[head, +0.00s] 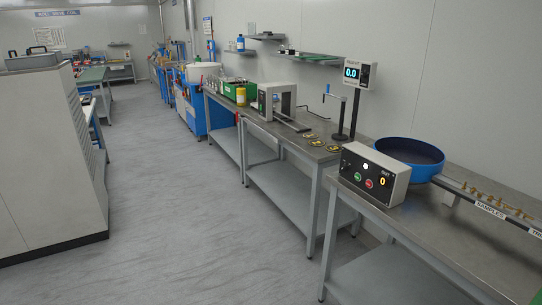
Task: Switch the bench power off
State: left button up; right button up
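A grey control box (375,174) with a dark front panel sits on the nearest metal bench at the right. Its panel has a green button (359,177), a red button (369,183), a white round light or knob (366,167) and a lit orange "0" (382,182). A display unit (359,74) on a post behind it shows a lit "0.0". I cannot tell which control is the bench power. Neither of my grippers is in view.
A blue bowl (409,150) and a rail marked "SAMPLES" (490,207) with small brass pieces stand beside the box. Metal benches (300,148) line the right wall. A tall grey cabinet (45,150) stands at left. The floor (190,200) between is clear.

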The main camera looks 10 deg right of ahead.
aim_at(344, 168)
jog(key=i+j+u, duration=0.1)
jog(key=i, duration=0.65)
jog(key=i+j+u, duration=0.15)
jog(key=i, duration=0.6)
